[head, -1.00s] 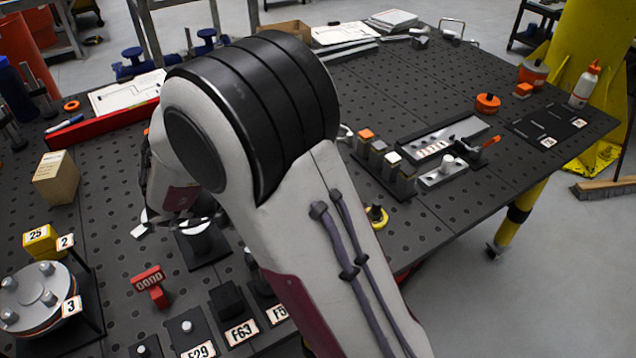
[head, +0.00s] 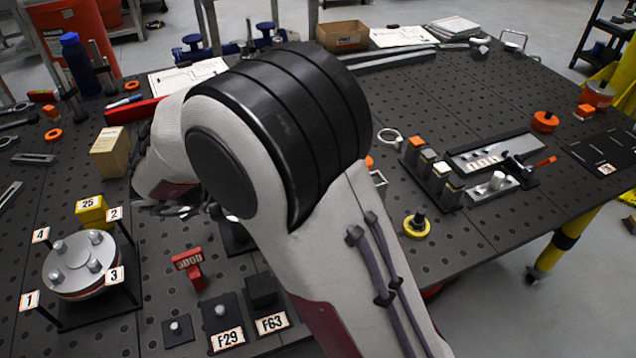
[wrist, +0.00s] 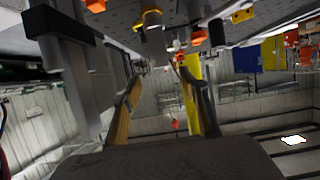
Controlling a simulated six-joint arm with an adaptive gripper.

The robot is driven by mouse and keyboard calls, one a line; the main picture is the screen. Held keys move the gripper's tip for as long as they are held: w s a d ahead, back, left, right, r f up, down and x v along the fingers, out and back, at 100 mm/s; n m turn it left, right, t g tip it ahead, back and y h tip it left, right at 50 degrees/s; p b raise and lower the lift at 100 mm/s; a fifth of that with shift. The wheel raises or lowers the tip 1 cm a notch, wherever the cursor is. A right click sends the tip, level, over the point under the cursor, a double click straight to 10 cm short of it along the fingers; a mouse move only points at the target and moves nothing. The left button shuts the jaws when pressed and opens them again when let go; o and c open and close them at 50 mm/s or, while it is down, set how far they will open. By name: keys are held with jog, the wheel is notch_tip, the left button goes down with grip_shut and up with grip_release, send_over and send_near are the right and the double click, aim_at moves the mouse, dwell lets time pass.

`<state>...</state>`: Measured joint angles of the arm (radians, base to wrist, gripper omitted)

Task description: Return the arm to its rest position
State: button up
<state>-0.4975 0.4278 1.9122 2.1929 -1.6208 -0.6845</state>
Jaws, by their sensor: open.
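My arm crosses the middle of the head view, its large black-banded joint over the perforated workbench (head: 480,90). My gripper is mostly hidden behind that joint; a few dark parts show below it at left. In the wrist view my gripper (wrist: 158,85) is open, with nothing visible between its two fingers. That view looks steeply tilted, with the bench top along its upper edge and the shop walls below.
A round flanged piece (head: 82,262) with numbered tags, a red GOOD stamp (head: 190,268) and a wooden block (head: 109,152) stand left of my arm. A row of small blocks (head: 432,172) and a yellow-based knob (head: 417,225) stand to the right.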

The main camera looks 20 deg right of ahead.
dwell(0.6)
jog(key=w+a+r+n+t+y, duration=0.1)
jog(key=w+r+n+t+y, duration=0.1)
jog(key=w+r+t, duration=0.4)
jog(key=w+r+n+t+y, duration=0.1)
jog(key=w+r+t+y, duration=0.2)
jog(key=w, duration=0.4)
jog(key=s+a+r+n+t+y, duration=0.2)
jog(key=a+r+n+t+y, duration=0.3)
jog(key=a+r+n+y, duration=0.5)
jog(key=s+a+f+n+g+y, duration=0.15)
jog(key=s+f, duration=0.25)
jog(key=s, duration=0.4)
jog(key=s+a+f+n+g+y, duration=0.1)
jog(key=s+a+f+n+g, duration=0.2)
jog(key=s, duration=0.4)
jog(key=s+d+f+g+h, duration=0.4)
jog(key=s+d+f, duration=0.5)
jog(key=s+d, duration=0.4)
jog(key=shift+s+d+f, duration=0.15)
jog(key=shift+s+f, duration=0.2)
jog(key=shift+s, duration=0.5)
